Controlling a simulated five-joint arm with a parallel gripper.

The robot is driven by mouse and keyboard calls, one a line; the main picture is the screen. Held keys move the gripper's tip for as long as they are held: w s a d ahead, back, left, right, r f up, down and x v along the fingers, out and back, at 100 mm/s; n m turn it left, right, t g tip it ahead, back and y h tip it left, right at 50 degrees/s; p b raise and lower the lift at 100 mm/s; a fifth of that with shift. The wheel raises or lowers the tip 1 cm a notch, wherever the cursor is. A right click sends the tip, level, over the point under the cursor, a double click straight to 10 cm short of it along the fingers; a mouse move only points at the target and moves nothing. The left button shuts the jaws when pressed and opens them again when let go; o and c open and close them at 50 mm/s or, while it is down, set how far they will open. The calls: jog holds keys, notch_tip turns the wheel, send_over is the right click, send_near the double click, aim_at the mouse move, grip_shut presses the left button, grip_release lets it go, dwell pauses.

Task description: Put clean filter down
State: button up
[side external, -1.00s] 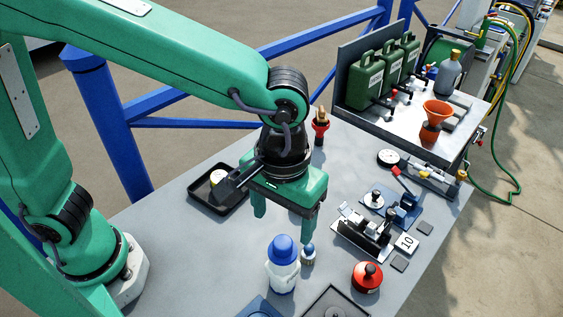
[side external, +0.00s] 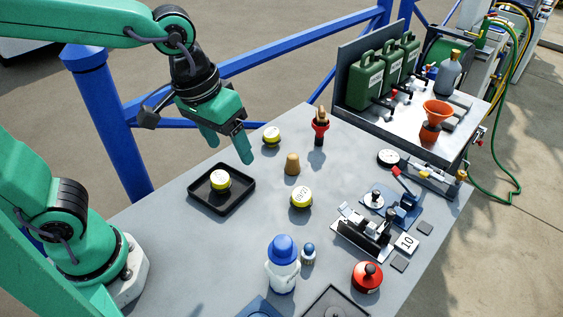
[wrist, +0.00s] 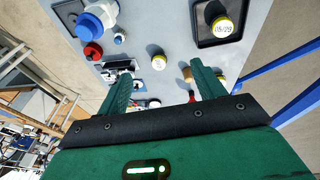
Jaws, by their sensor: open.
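Three short round pieces with white tops and yellow sides are in the side view, and I cannot tell which is the clean filter. One piece (side external: 220,181) sits in a black tray (side external: 203,207). Another (side external: 301,198) stands mid-table, and a third (side external: 271,135) stands near the back edge. The tray piece, its top marked with dark writing, also shows in the wrist view (wrist: 223,27). My gripper (side external: 228,147) is open and empty, raised above the table behind the tray. Its spread fingers show in the wrist view (wrist: 163,82) with nothing held between them.
A brown stopper (side external: 292,164) stands between two round pieces. A red holder (side external: 320,128) is at the back edge. A blue-capped white bottle (side external: 283,268), a red knob (side external: 367,277) and a metal fixture (side external: 362,234) are nearer. Blue railing runs behind.

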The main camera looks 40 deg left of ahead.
jog(key=s+a+m+t+y, duration=0.1)
jog(key=s+a+t, duration=0.2)
jog(key=a, duration=0.8)
jog(key=shift+s+a+r, duration=0.35)
jog(key=shift+s+r, duration=0.05)
jog(key=shift+s, duration=0.3)
